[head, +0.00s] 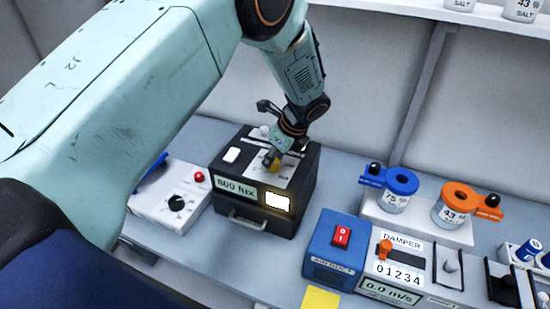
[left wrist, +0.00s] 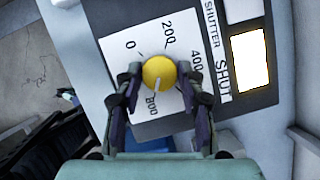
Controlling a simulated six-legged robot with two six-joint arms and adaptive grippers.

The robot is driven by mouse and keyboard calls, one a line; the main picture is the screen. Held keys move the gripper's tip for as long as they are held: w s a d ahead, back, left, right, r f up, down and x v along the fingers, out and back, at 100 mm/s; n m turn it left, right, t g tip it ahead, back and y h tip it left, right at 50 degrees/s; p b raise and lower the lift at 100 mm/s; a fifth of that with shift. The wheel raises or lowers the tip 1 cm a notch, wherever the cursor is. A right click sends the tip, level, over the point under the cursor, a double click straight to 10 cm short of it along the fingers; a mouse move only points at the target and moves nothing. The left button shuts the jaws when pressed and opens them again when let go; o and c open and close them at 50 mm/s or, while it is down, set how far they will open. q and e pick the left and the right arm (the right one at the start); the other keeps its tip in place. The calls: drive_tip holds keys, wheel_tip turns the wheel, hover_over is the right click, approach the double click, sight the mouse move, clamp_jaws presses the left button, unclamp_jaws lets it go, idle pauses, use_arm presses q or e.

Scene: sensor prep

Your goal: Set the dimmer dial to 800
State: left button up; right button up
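The yellow dimmer dial (left wrist: 159,72) sits on a white scale plate marked 0, 200, 400 and 800 in the left wrist view. Its pale pointer aims down at the 800 mark. The dial also shows in the head view (head: 271,163) on top of the black box (head: 262,224). My left gripper (left wrist: 160,76) has one finger on each side of the dial. A narrow gap seems to show between fingertips and dial, so it looks slightly open. My right gripper is not in view.
A white lit SHUTTER panel (head: 278,201) glows on the box front. A white unit with a black knob (head: 182,204) stands to the left. A blue box with a red switch (head: 342,236), a damper panel (head: 398,272) and salt jars (head: 394,201) stand to the right.

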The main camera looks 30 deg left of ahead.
use_arm(q)
drive_tip(key=o, duration=0.4)
drive_tip(key=shift+a, duration=0.1)
drive_tip(key=shift+o, duration=0.2)
drive_tip(key=shift+d+r, duration=0.35)
drive_tip(key=shift+r, duration=0.15)
drive_tip(key=v, duration=1.1)
drive_tip(key=shift+s+f, duration=0.1)
